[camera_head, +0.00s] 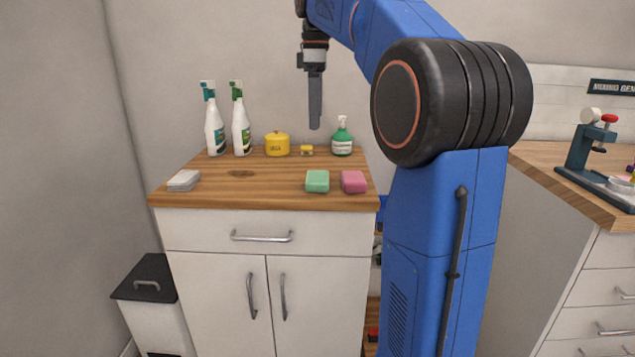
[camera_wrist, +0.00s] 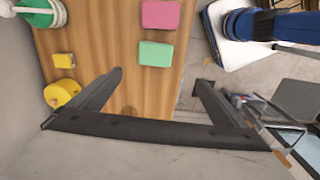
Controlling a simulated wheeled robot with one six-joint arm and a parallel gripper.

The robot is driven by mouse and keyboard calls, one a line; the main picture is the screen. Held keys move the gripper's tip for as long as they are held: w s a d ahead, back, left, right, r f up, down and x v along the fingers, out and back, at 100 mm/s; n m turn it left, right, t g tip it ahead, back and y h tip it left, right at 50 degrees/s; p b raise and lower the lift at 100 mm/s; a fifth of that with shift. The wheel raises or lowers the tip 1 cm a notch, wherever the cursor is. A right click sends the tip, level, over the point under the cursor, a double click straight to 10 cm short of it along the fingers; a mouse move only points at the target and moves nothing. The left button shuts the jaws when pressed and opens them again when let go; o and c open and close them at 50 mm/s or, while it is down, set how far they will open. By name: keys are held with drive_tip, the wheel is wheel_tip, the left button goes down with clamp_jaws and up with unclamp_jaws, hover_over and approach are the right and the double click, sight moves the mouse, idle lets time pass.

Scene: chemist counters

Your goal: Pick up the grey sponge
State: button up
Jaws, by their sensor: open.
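The grey sponge (camera_head: 184,180) lies at the front left corner of the wooden counter top (camera_head: 215,195) in the head view. It does not show in the wrist view. My gripper (camera_head: 314,122) is in the air above the back right part of the counter, well to the right of the sponge and higher. In the wrist view my gripper (camera_wrist: 158,80) has its two fingers wide apart, with nothing between them.
A green sponge (camera_head: 317,181) and a pink sponge (camera_head: 354,182) lie at the front right. Two spray bottles (camera_head: 215,130), a yellow pot (camera_head: 277,145), a small yellow block (camera_head: 307,151) and a green pump bottle (camera_head: 342,138) stand along the back. The counter's middle is clear.

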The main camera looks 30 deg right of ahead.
hover_over(313, 176)
drive_tip(key=f, duration=0.8)
drive_tip(key=s+f, duration=0.1)
drive_tip(key=f, duration=0.3)
drive_tip(key=shift+d, duration=0.3)
drive_tip(key=f, duration=0.2)
drive_tip(key=w+f, duration=0.1)
drive_tip(key=f, duration=0.1)
drive_tip(key=shift+w+a+f, duration=0.1)
drive_tip(key=shift+a+f, duration=0.05)
drive_tip(key=shift+a, duration=0.05)
drive_tip(key=shift+f, duration=0.4)
drive_tip(key=c, duration=1.2)
wheel_tip(313, 176, up, 10)
